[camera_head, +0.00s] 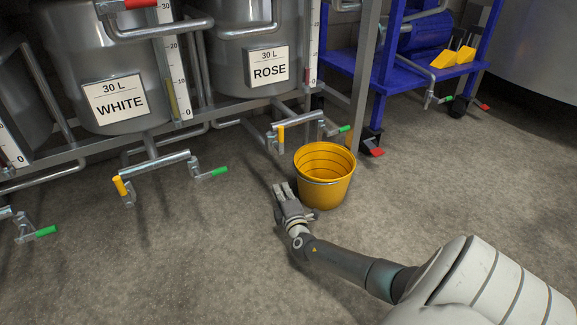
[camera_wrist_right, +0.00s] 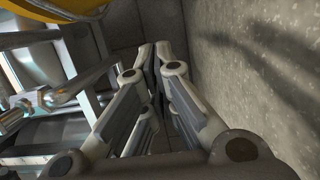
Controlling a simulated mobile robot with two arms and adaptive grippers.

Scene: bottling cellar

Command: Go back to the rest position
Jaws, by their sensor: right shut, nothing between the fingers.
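My right gripper (camera_head: 283,190) is low over the floor, just left of the yellow bucket (camera_head: 325,177). It is shut and empty; its fingers also show close together in the right wrist view (camera_wrist_right: 155,55). The bucket stands upright on the floor and looks empty. Its yellow edge shows at the top left of the right wrist view (camera_wrist_right: 55,12). I cannot tell whether the gripper touches the bucket. My left gripper is not in view.
The WHITE tank (camera_head: 95,55) and the ROSE tank (camera_head: 245,30) stand in a metal frame behind. Their valves with yellow and green handles stick out low in front. A blue trolley (camera_head: 385,75) stands at the back right. The floor (camera_head: 150,270) at front left is clear.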

